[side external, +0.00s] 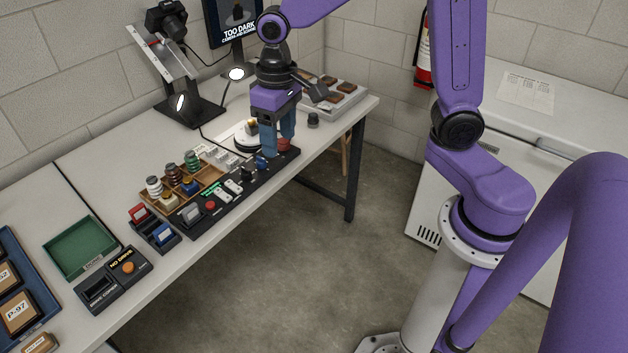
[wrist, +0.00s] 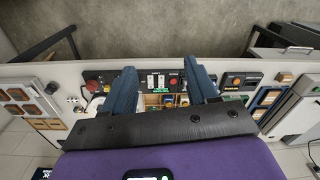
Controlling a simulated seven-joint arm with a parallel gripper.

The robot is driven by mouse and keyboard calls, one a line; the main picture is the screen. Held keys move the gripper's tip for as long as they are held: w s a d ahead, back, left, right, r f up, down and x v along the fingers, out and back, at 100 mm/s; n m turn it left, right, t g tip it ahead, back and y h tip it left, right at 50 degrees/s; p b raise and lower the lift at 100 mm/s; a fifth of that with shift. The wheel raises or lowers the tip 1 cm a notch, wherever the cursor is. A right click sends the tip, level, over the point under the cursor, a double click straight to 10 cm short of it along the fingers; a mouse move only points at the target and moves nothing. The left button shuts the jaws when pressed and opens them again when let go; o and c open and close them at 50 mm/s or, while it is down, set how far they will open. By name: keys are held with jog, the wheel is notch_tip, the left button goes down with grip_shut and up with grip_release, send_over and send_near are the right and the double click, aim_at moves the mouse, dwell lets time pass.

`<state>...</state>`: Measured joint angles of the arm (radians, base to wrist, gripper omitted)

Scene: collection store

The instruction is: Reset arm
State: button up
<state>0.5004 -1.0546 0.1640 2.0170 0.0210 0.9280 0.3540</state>
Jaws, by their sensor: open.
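My gripper (side external: 277,146) hangs pointing down over the far end of the black control panel (side external: 228,203). Its two blue fingers are apart with nothing held between them. In the wrist view my gripper (wrist: 161,72) shows as two spread blue fingers with the control panel beyond them. A red round part (side external: 284,145) and a blue part (side external: 262,162) lie close to the fingertips in the side view. I cannot tell whether the fingers touch either one.
A wooden rack (side external: 181,186) of spools stands beside the panel. A green tray (side external: 79,247) and a box with an orange button (side external: 128,267) are nearer. A tilted stand (side external: 165,55), a monitor (side external: 231,20) and a grey tray (side external: 345,99) stand farther back. The floor (side external: 310,250) in front is clear.

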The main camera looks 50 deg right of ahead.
jog(key=s+d+n, duration=0.2)
jog(key=s+n, duration=0.3)
jog(key=s, duration=0.6)
jog(key=s+d+n, duration=0.3)
jog(key=s+n, duration=0.2)
jog(key=s, duration=0.6)
jog(key=shift+d, duration=0.1)
dwell(0.4)
